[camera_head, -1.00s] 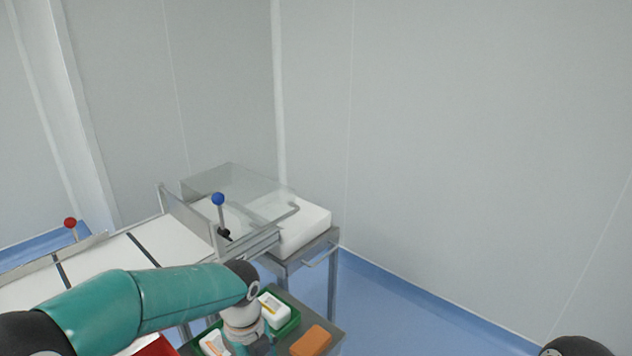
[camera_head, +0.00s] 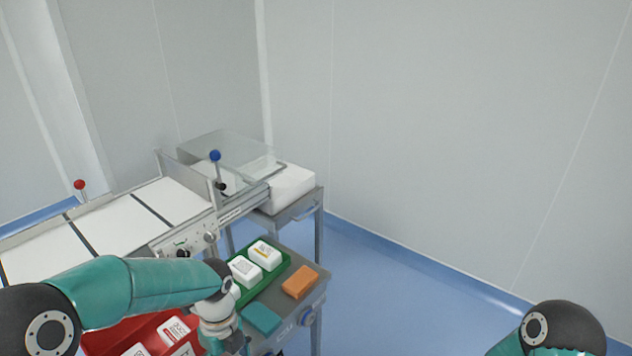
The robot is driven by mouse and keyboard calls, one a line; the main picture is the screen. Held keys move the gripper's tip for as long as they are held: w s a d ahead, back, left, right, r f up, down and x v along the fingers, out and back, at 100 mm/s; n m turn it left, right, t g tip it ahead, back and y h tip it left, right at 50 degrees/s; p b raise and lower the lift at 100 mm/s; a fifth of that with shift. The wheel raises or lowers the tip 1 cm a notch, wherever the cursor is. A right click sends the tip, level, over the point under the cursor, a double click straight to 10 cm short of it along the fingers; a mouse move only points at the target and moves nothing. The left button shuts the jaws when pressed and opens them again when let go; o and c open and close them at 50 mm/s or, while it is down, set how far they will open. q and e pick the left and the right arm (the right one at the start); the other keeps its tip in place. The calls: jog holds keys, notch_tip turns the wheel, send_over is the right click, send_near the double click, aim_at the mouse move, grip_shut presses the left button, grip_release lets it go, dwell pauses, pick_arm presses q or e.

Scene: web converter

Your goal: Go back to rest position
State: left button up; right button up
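My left arm comes in from the left, its teal forearm reaching over the red bin. Its wrist points down beside the cart, and the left gripper (camera_head: 238,345) shows only in part as a dark shape under the wrist. I cannot tell whether its fingers are open or shut. My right arm shows only as a dark joint and some teal at the lower right corner. The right gripper is out of the picture.
A cart holds a green tray (camera_head: 277,276) with white packs (camera_head: 264,255), an orange block (camera_head: 299,282) and a teal block (camera_head: 261,318). A red bin (camera_head: 112,333) holds white packs. The converter table (camera_head: 118,222) stands behind. Blue floor at right is clear.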

pick_arm(q)
jog(key=s+d+f+n+t+h+p, duration=0.1)
jog(key=s+d+f+n+h, duration=0.1)
jog(key=s+f+n, duration=0.6)
jog(key=s+d+f+n+t+h+p, duration=0.1)
jog(key=s+f+n, duration=0.6)
jog(key=n, duration=1.2)
jog(key=s+d+h, duration=0.1)
jog(key=d, duration=0.1)
jog(key=shift+s+d+f+t+p, duration=0.3)
jog(key=shift+f+p, duration=0.05)
jog(key=shift+p, duration=0.05)
